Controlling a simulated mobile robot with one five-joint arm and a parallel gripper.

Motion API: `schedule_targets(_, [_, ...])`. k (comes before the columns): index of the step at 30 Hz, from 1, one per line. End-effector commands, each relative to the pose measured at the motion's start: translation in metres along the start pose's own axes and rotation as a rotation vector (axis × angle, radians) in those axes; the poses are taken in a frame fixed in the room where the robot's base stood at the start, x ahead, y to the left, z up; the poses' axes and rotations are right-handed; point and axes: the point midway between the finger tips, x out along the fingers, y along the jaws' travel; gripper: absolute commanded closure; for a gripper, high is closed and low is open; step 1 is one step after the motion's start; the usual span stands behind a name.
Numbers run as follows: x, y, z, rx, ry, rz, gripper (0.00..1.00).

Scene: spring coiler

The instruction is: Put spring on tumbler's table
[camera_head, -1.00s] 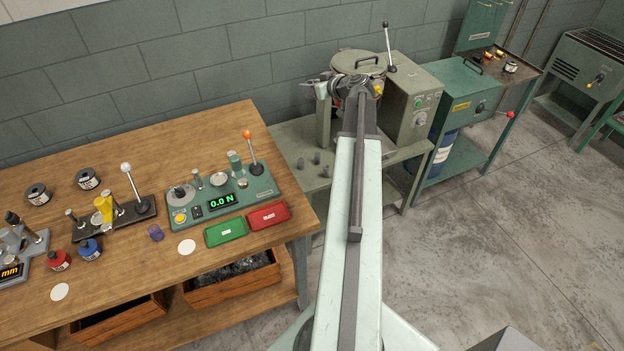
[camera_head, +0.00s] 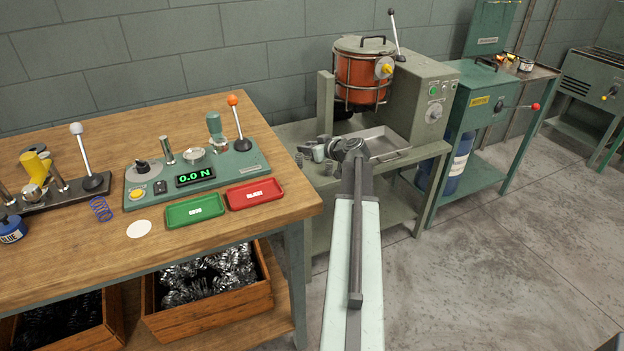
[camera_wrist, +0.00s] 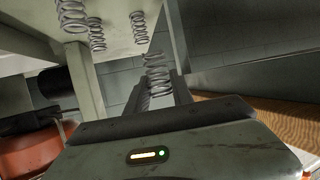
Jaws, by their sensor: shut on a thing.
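The grey tumbler's table (camera_head: 290,130) stands right of the wooden bench. My gripper (camera_head: 318,151) is low at this table's left part, in front of the tumbler. In the wrist view my gripper (camera_wrist: 158,82) is shut on a grey coil spring (camera_wrist: 156,70). That view looks upside down, with the tabletop at the top. Several other grey springs (camera_wrist: 139,27) stand on the tabletop close to the held one. I cannot tell whether the held spring touches the table. In the head view the arm and gripper mostly hide the springs.
The orange tumbler drum (camera_head: 357,75) sits in a cage behind my gripper. A metal tray (camera_head: 388,151) lies just right of it. The wooden bench (camera_head: 270,208) at left holds a tester (camera_head: 225,168), a green tray (camera_head: 194,210), a red tray (camera_head: 254,194) and a blue spring (camera_head: 101,208).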

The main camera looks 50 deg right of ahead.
Motion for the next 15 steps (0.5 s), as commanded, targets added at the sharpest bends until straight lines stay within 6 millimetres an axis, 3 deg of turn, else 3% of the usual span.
schedule_targets(9, [0.025,-0.002,0.057,0.000,0.000,-0.002,1.00])
schedule_targets(15, [0.025,-0.001,0.059,0.000,0.000,-0.002,1.00])
